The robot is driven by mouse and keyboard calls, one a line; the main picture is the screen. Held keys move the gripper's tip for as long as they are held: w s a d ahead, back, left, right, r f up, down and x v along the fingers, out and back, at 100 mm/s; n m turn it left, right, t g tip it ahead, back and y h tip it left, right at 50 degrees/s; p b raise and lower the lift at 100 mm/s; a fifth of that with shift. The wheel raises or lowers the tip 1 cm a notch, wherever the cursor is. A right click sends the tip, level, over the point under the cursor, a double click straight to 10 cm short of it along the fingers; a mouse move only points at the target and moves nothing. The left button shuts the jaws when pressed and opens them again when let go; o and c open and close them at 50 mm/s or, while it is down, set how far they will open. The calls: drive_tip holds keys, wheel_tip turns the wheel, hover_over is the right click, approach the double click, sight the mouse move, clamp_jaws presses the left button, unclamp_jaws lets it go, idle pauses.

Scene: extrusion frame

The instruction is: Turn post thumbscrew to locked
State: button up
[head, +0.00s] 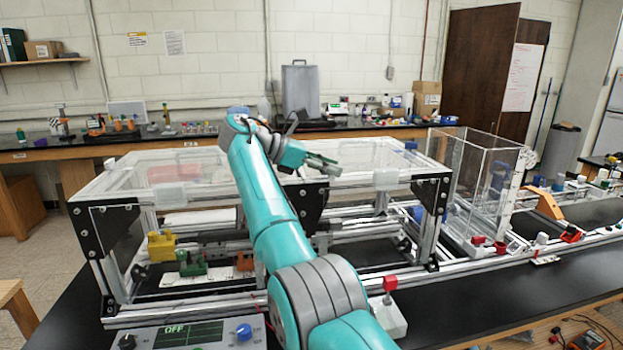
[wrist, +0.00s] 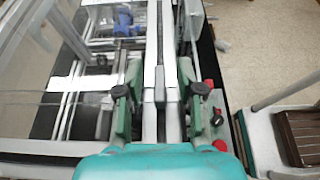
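My gripper (head: 328,164) is above the extrusion frame (head: 370,292) in the head view. In the wrist view its two dark green fingers (wrist: 161,95) are apart with nothing held between them. An aluminium bar (wrist: 150,60) runs lengthwise below and between the fingers; I cannot tell whether they touch it. I cannot tell for sure which part is the post thumbscrew. A white graduated upright (head: 511,195) with a round white knob (head: 531,159) stands at the right beside a clear box. No lock marking is legible.
Clear panels (head: 175,172) top the frame, with black corner plates (head: 431,205). The clear box (head: 483,180) stands on the right. A red knob (head: 389,284) sits on a white block at the front. A control box (head: 190,335) reads OFF. Black bench surface (head: 480,312) is free at the front right.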

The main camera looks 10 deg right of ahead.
drive_tip(key=shift+f+n+t, duration=0.1)
drive_tip(key=shift+n+t, duration=0.8)
drive_tip(key=shift+t, duration=0.1)
